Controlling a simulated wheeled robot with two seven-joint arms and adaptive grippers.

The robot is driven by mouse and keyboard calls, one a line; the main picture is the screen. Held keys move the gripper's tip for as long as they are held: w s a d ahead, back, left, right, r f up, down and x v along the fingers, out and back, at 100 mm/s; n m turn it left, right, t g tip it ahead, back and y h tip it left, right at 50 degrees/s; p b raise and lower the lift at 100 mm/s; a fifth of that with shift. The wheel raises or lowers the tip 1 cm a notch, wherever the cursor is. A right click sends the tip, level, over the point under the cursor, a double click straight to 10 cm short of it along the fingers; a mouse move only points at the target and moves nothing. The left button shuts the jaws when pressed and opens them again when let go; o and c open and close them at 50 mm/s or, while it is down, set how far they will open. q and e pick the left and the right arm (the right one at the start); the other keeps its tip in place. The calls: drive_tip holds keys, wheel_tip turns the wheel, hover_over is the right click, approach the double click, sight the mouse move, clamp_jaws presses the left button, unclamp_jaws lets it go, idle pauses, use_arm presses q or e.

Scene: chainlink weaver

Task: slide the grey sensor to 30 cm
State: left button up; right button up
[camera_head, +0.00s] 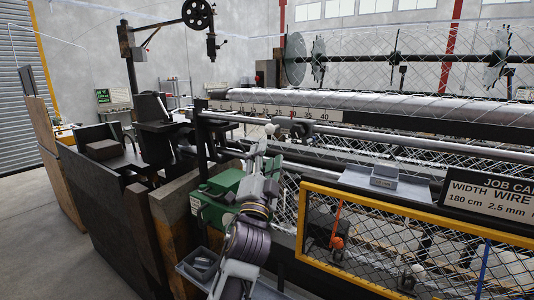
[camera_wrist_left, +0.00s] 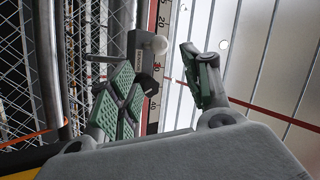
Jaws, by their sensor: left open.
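The grey sensor (camera_wrist_left: 138,50), a small block with a white round knob, sits on the rail beside the numbered scale (camera_wrist_left: 154,98). In the head view its white knob (camera_head: 271,129) shows just below the scale (camera_head: 285,112), around the 20 to 25 marks; I cannot read its exact position. A red mark is near 30. My left gripper (camera_head: 262,158) is in front of and below the sensor. In the wrist view its green-padded fingers (camera_wrist_left: 158,88) are spread apart, with the knob beyond the gap between them. No grip on the sensor shows. My right gripper is out of view.
The long rail (camera_head: 380,135) runs right from the sensor. A yellow-framed mesh guard (camera_head: 400,222), a grey tray (camera_head: 385,182) and a job card sign (camera_head: 490,195) stand at the right. A green motor housing (camera_head: 218,195) is close to my left arm.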

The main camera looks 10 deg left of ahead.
use_arm(q)
drive_tip(key=shift+s+f, duration=0.15)
drive_tip(key=shift+s, duration=0.15)
